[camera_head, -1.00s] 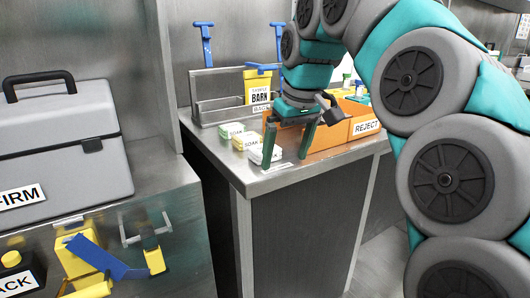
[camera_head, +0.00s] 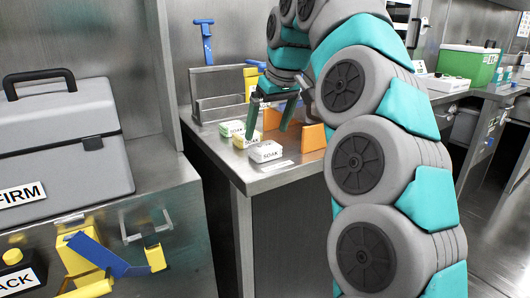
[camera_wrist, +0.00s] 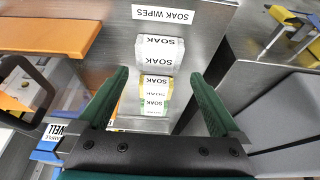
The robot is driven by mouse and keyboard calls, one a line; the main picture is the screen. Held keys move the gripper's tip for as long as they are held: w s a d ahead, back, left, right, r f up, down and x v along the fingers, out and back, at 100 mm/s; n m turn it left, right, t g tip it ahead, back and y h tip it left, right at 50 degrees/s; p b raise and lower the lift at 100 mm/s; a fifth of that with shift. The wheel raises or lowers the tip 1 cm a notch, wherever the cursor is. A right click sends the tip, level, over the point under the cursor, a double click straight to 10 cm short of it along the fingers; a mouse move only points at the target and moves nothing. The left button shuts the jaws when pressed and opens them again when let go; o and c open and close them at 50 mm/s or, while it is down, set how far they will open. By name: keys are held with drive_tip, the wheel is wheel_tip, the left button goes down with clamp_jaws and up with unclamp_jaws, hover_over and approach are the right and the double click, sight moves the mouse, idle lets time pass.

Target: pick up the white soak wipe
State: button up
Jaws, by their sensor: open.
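Three small labelled soak wipe packs lie in a row near the left edge of the steel bench. The white soak wipe (camera_head: 265,151) is nearest the bench's front corner; it also shows in the wrist view (camera_wrist: 160,48), farthest from my gripper's base. The yellow soak wipe (camera_head: 246,140) is beside it, then the green one (camera_head: 231,128). My gripper (camera_head: 267,132) is open and empty, pointing down behind the white pack, around the yellow pack's place. In the wrist view, the fingertips (camera_wrist: 158,76) lie either side of the row, with the white pack just beyond them.
A "SOAK WIPES" label (camera_wrist: 171,13) lies on the bench in front of the white pack. An orange bin (camera_head: 312,138) stands right of my gripper, partly hidden by my arm. A metal rack (camera_head: 215,103) stands behind. A grey case (camera_head: 62,140) sits on the left counter.

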sight(266, 146)
drive_tip(key=shift+w+f, duration=0.2)
drive_tip(key=shift+f, duration=1.35)
drive_tip(key=shift+x, duration=1.1)
drive_tip(key=c, duration=1.1)
